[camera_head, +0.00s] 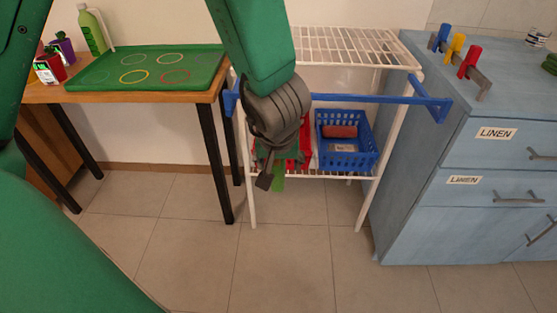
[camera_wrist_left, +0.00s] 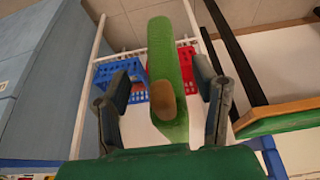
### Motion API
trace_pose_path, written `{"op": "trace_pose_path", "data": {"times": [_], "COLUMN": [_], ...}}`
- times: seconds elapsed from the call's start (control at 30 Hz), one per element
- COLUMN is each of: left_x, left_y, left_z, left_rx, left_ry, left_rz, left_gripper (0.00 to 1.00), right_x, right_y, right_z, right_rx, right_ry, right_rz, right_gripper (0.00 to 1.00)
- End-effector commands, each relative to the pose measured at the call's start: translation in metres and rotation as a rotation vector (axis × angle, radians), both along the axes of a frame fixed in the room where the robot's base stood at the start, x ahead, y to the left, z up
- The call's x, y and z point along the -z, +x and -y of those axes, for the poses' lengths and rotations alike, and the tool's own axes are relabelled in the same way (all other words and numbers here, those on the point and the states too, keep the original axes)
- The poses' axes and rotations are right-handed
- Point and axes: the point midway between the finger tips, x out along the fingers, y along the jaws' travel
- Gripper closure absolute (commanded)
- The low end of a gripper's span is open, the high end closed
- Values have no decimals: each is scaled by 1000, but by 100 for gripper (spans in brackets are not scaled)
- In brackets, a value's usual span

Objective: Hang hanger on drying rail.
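The blue drying rail (camera_head: 350,98) runs across the front of a white wire rack, with a bracket at each end. My left gripper (camera_head: 275,172) points down in front of the rail's left part and hides some of it. In the left wrist view my left gripper's fingers (camera_wrist_left: 164,82) are spread. A long green piece (camera_wrist_left: 170,55) with a brown end (camera_wrist_left: 163,101) lies between them, with a gap at least on its left side. Its green tip also shows below the gripper in the head view (camera_head: 278,184). I cannot tell whether this is the hanger. My right gripper is out of view.
The white rack (camera_head: 335,45) holds a blue basket (camera_head: 366,158) and a red basket (camera_head: 304,146) low down. A wooden table with a green tray (camera_head: 103,85) stands left. A blue cabinet (camera_head: 430,150) with coloured pegs (camera_head: 456,46) stands right. The floor in front is clear.

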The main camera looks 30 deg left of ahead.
Motion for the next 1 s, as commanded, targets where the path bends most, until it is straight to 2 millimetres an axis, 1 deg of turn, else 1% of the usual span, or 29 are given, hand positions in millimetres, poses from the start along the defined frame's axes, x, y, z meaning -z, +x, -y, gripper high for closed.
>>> {"op": "trace_pose_path", "data": {"times": [0.23,0.37,0.53,0.7,0.8,0.9,1.0], "left_x": [-1,-9,-31,-67,-84,-97,-106], "left_y": [0,-2,-10,-22,-29,-33,-36], "left_z": [-1,0,6,16,20,24,25], "left_rx": [0,0,1,0,1,0,1], "left_ry": [-1,-1,0,-8,-5,-3,0], "left_rz": [0,3,5,6,3,2,0], "left_gripper": [46,46,46,46,46,46,46], "right_x": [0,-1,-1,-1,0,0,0], "right_y": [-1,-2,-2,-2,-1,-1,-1], "right_z": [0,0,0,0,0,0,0], "right_rx": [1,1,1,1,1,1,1], "right_ry": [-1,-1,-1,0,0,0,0], "right_rz": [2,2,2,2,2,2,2], "right_gripper": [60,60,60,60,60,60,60]}}
